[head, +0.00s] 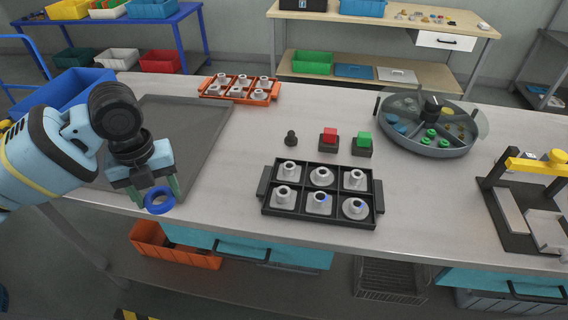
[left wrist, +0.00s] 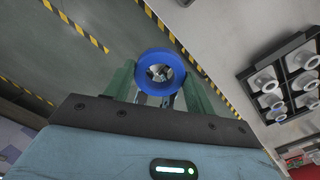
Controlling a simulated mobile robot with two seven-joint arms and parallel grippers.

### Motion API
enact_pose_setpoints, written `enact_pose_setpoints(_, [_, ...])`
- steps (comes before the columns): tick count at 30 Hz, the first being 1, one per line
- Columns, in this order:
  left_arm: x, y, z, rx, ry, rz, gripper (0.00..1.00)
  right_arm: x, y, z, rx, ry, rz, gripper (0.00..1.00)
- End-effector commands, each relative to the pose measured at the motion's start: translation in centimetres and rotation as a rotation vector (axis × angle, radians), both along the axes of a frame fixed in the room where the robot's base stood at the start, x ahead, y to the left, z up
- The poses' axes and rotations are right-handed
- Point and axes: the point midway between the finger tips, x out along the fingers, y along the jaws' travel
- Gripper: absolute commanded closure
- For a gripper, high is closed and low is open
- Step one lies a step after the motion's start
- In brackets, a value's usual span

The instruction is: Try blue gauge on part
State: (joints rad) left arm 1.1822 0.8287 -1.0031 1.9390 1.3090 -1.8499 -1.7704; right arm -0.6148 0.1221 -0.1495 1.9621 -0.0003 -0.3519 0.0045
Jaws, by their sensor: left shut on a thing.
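My left gripper (head: 158,192) is shut on a blue ring gauge (head: 160,200), near the front edge of the table at the left. In the left wrist view the blue gauge (left wrist: 160,72) sits between the green fingertips, its hole open and empty. A black tray (head: 269,203) in the middle of the table holds several grey flanged parts with upright bosses. Two of these, the front middle part (head: 319,203) and the front right part (head: 354,208), show small blue marks. The tray is to the right of the gauge and apart from it. My right gripper is not in view.
An orange tray (head: 260,97) with similar parts stands behind. A round divided tray (head: 430,148) and a yellow-handled fixture (head: 530,165) are at right. A grey mat (head: 205,135) lies left.

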Motion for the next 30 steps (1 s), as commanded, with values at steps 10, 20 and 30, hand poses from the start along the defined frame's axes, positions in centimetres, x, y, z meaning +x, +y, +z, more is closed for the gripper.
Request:
enact_pose_setpoints(10, [-0.7, -0.9, -0.7, 0.001, -0.002, 0.650, 0.75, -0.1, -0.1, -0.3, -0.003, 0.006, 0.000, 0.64])
enact_pose_setpoints(20, [-1.5, -1.8, -1.4, 0.000, -0.001, 1.271, 0.75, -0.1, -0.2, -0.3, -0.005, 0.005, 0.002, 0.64])
enact_pose_setpoints(30, [-2.3, -2.6, -2.1, 0.000, -0.002, 1.913, 0.75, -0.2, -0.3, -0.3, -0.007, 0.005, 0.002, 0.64])
